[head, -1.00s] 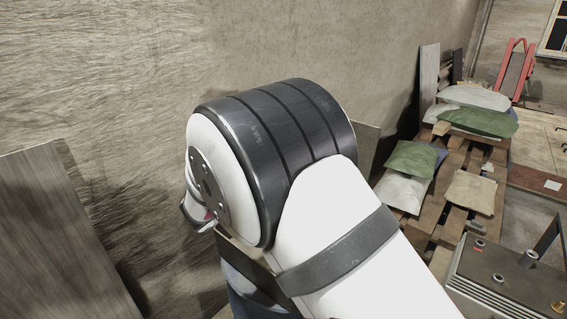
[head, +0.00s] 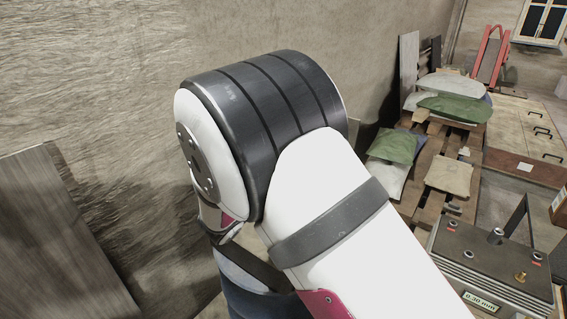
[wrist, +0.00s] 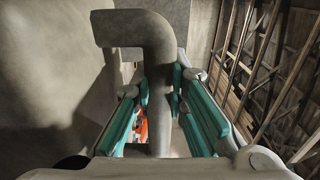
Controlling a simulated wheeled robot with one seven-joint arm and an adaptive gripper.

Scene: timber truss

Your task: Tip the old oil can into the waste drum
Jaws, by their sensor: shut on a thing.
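In the wrist view my gripper (wrist: 160,112) has its teal fingers closed on either side of a thick grey bent bar (wrist: 135,28). The bar looks like part of the oil can; the rest of the can is not clearly visible. In the head view my arm hides the gripper and what it holds. A dark blue rounded thing (head: 250,300) shows low behind the arm, mostly hidden; it may be the waste drum, but I cannot tell for sure.
A rough wall and a leaning wooden board (head: 50,240) stand at the left. A pallet (head: 425,175) with several sacks (head: 455,108) stands at the right. A grey box with a display (head: 490,265) is at the lower right. A cabinet (head: 530,130) stands behind.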

